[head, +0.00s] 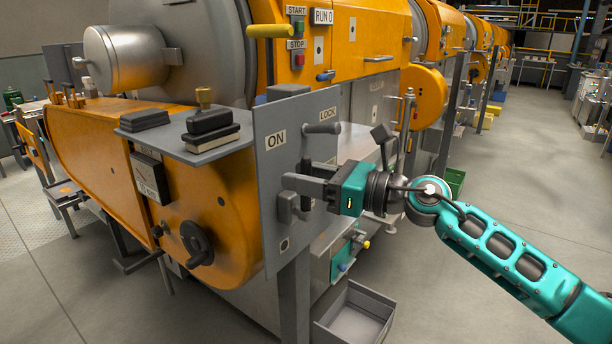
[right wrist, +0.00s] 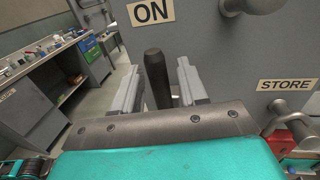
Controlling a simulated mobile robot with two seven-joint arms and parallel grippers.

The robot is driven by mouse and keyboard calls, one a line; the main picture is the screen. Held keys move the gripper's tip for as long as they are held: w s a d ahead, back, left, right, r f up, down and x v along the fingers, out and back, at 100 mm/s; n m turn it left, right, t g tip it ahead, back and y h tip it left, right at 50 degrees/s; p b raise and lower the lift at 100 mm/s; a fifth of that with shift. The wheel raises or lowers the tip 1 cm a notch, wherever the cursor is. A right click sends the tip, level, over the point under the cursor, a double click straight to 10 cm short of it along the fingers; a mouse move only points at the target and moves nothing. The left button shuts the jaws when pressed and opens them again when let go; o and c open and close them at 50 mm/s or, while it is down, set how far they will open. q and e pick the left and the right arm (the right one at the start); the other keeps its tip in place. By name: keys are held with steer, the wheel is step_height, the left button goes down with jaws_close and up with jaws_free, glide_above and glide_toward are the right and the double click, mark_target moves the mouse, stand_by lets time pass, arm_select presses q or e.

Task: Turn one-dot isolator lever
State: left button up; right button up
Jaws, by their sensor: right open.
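A grey upright panel (head: 270,195) marked ON stands at the near end of the orange machine. A small plate with one dot (head: 285,244) sits low on this panel. A dark lever handle (right wrist: 157,78) stands upright in front of the panel, below the ON label (right wrist: 151,11). My right gripper (head: 297,176) is open at the panel face. In the right wrist view its two fingers (right wrist: 158,88) stand on either side of the handle, with visible gaps. My left gripper is not in view.
A grey handle (head: 322,128) sticks out by the LOCK label (head: 328,114). In the right wrist view, a STORE label (right wrist: 286,85) and a metal handle (right wrist: 290,115) are at right. A grey shelf (head: 190,147) with dark blocks adjoins the panel. An open grey bin (head: 345,325) is below.

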jaws_close()
stand_by(0.5)
